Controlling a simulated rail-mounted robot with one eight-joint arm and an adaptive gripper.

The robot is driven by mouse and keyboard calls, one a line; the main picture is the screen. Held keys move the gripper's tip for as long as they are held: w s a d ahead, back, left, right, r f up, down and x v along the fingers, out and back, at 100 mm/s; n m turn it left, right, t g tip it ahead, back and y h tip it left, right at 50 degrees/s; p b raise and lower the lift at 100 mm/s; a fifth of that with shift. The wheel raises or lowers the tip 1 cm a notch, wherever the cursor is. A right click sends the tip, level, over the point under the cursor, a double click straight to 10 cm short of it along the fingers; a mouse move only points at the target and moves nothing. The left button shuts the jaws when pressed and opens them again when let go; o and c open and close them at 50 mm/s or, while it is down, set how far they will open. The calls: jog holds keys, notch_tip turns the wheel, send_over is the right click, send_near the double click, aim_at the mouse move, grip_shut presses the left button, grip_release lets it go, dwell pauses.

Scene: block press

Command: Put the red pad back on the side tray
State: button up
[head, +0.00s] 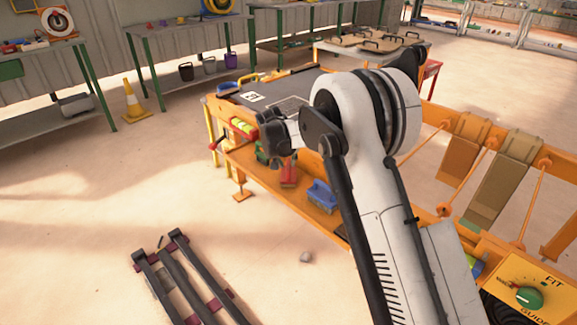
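A small red block-like thing (289,173), which looks like the red pad, shows on or just above the long orange side tray (312,218). A blue pad or block (321,196) is on the tray to its right, and a green one (262,153) is to its left. My gripper (274,152) is dark and sits just up and left of the red thing. The fingertips are small and dark here, so I cannot tell whether they are open, or whether they touch the red thing. My arm hides part of the tray and press.
A dark flat bed (282,88) with a white label lies behind my gripper. A red and yellow piece (243,128) is at the tray's left end. A yellow panel with a green knob (528,297) is lower right. A dark rail frame (180,275) lies on the floor, lower left.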

jog(key=p+v, duration=0.1)
jog(key=v, duration=0.6)
jog(key=s+d+r+y, duration=0.1)
jog(key=s+d+r, duration=1.6)
jog(key=s+r, duration=0.25)
jog(key=s+d+f+t, duration=0.1)
jog(key=s+d, duration=0.2)
jog(key=s, duration=0.6)
jog(key=s+d, duration=0.4)
jog(key=s, duration=0.5)
jog(key=s+d+f+m+t+y, duration=0.1)
jog(key=s+d, duration=0.2)
jog(key=s, duration=0.6)
jog(key=shift+s+d+f+t, duration=0.25)
jog(key=shift+s+f+t, duration=0.05)
notch_tip(320, 180, up, 7)
jog(key=p, duration=0.8)
notch_tip(320, 180, down, 16)
jog(key=b, duration=1.7)
